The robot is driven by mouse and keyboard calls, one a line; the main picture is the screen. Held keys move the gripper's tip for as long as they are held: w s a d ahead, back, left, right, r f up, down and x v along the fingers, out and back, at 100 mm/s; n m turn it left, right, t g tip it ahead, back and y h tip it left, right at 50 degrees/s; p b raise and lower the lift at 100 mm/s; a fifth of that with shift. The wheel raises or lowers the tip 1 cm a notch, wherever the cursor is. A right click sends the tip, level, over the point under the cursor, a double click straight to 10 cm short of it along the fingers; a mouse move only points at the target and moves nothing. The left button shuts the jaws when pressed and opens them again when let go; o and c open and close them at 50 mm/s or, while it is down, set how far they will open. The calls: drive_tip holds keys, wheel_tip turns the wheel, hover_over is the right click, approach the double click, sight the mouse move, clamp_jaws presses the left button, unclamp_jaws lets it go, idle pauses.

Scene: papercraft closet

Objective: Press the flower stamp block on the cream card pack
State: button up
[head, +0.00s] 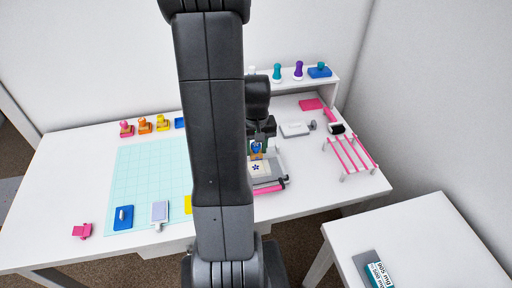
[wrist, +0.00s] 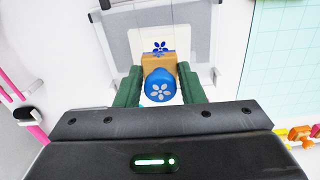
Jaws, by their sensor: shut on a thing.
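The flower stamp block (wrist: 158,66) is a wooden block with a blue knob that bears a white flower. My gripper (wrist: 159,88) is shut on it, its green fingers on either side; in the head view my gripper (head: 257,143) is partly behind my arm. The cream card pack (wrist: 192,44) lies just beyond and below the block, and it also shows in the head view (head: 257,170). A dark blue flower print is on the card, beside the block. I cannot tell whether the block touches the card.
The card lies on a grey tool with a pink bar (head: 269,188). A pale cutting mat (head: 150,165) covers the table's left part. A pink-railed rack (head: 352,153) stands at right. Other stamps (head: 144,125) line the back left, and a small shelf (head: 295,82) stands behind.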

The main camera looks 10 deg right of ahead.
drive_tip(key=shift+s+a+b, duration=0.15)
drive_tip(key=shift+s+a, duration=0.15)
drive_tip(key=shift+s, duration=0.65)
drive_tip(key=shift+s+a+b, duration=0.1)
drive_tip(key=shift+s+a, duration=0.15)
drive_tip(key=shift+s, duration=0.75)
drive_tip(key=shift+s+a+b, duration=0.15)
drive_tip(key=shift+s+a, duration=0.15)
drive_tip(key=shift+s, duration=0.65)
